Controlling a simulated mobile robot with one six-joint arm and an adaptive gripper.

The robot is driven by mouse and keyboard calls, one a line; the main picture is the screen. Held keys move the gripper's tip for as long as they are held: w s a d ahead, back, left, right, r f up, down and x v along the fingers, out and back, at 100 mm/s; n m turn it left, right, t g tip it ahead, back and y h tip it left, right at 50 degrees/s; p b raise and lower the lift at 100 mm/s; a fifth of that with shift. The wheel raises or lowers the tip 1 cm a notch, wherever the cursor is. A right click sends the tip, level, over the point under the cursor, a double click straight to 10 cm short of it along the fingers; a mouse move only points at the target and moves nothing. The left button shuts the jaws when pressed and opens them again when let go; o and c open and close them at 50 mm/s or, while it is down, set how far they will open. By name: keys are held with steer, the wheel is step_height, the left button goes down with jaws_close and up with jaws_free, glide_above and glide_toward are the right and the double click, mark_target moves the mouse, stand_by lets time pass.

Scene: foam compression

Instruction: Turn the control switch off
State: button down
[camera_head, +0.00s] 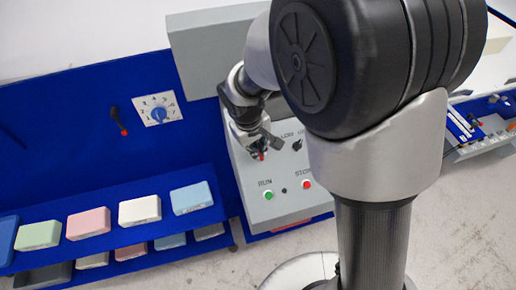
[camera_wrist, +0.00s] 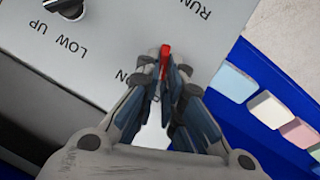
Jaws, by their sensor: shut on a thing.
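The control switch (camera_wrist: 165,54) shows as a small red-tipped lever in the wrist view, on the grey control panel (camera_wrist: 110,30). My gripper (camera_wrist: 161,76) is shut on it, with the red end between the fingertips. Lettering that reads "ON" lies just left of the fingertips, partly covered. In the head view my gripper (camera_head: 259,146) is over the upper left part of the control panel (camera_head: 253,205), and a bit of red shows at its tips. The fingers hide the switch's base and its other label.
The panel has a black knob (camera_head: 297,145), a green RUN button (camera_head: 268,195) and a red STOP button (camera_head: 306,184). Foam blocks (camera_head: 140,210) line a blue shelf at left.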

steer(key=shift+s+a+f+n+t+h+b, duration=0.15)
steer(key=shift+n+t+h+b, duration=0.15)
steer(key=shift+n+b, duration=0.5)
steer(key=shift+s+a+n+t+h+b, duration=0.15)
steer(key=shift+n+t+h+b, duration=0.15)
steer(key=shift+n+b, duration=0.45)
steer(key=shift+n, duration=0.35)
steer(key=c, duration=1.7)
jaws_free()
steer(key=v, duration=1.2)
